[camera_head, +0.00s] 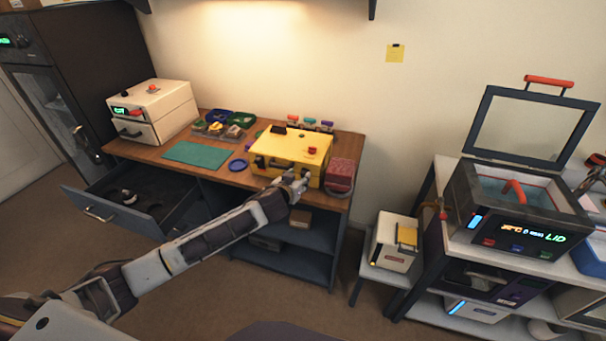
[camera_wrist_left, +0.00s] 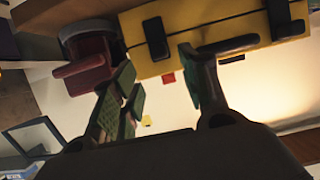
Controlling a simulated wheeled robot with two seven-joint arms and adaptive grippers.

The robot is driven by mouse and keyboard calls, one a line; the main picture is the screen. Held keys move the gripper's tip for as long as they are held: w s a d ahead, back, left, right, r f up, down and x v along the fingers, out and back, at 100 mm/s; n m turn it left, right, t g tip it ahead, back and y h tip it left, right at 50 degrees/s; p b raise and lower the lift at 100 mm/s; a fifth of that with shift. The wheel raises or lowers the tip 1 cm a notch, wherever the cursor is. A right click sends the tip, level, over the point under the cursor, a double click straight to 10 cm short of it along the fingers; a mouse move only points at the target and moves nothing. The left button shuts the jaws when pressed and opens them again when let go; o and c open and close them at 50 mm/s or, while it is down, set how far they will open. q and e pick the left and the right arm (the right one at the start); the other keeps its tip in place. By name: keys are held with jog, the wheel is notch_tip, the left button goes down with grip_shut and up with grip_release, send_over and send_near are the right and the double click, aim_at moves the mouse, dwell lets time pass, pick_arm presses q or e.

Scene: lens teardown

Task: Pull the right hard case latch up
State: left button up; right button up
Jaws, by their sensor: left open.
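The yellow hard case (camera_head: 292,146) sits closed on the wooden workbench. In the left wrist view, which looks upside down, the case (camera_wrist_left: 190,22) fills the top, with its black right latch (camera_wrist_left: 155,38), black handle (camera_wrist_left: 228,47) and the other black latch (camera_wrist_left: 279,18). In the head view my left gripper (camera_head: 298,181) is at the front of the case near its right end and hides the right latch. In the left wrist view my left gripper (camera_wrist_left: 157,85) is open and empty, its fingers spread to either side of the right latch. I cannot tell whether they touch the case.
A blue disc (camera_head: 237,165) and a green mat (camera_head: 196,154) lie to the left. An open drawer (camera_head: 112,208) juts out at the bench's left front.

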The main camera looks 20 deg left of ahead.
aim_at(304, 173)
pick_arm(q)
jog(key=shift+x, duration=3.3)
grip_shut()
